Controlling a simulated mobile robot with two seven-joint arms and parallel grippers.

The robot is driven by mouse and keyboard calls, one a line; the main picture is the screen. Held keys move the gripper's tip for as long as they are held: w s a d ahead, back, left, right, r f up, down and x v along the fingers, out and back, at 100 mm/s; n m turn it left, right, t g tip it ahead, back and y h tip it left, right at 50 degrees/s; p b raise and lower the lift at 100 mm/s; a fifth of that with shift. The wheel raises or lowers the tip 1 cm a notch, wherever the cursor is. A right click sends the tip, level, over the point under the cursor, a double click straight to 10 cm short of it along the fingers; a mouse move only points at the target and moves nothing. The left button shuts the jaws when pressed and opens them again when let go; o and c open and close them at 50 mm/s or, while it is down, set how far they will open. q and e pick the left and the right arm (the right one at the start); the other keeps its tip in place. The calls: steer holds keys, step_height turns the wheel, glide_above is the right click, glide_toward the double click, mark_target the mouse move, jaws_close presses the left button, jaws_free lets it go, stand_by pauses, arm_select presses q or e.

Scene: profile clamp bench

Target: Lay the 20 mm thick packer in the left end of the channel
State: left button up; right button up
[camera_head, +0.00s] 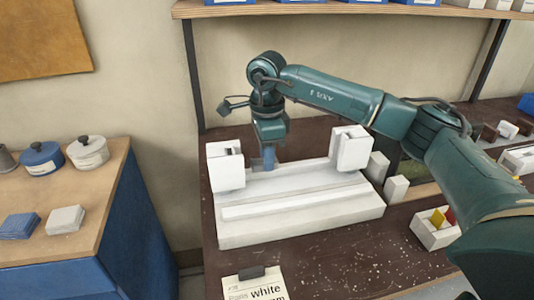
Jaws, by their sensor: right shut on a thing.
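A long white clamp fixture (300,229) lies on the dark bench, with a channel (295,203) running along its top. A white block (225,167) stands at its left end and another (350,149) towards its right end. My right gripper (268,161) points down behind the channel, just right of the left block. It is shut on a packer, mostly hidden by the fingers, so its thickness cannot be told. White blocks that look like packers (396,189) stand right of the fixture. My left gripper is out of view.
A small white bin (434,230) with yellow and red pieces stands at the right. A printed card (254,288) with a dark clip lies at the front. A side table (92,217) at the left holds lidded pots. A shelf (300,9) hangs above.

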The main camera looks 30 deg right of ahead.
steer(key=shift+f+b, duration=0.9)
steer(key=shift+f, duration=0.55)
steer(key=o, duration=1)
steer(key=shift+o, duration=0.2)
steer(key=shift+r, duration=0.15)
steer(key=shift+r+p, duration=2.85)
steer(key=shift+r, duration=1.1)
steer(key=shift+f, duration=0.1)
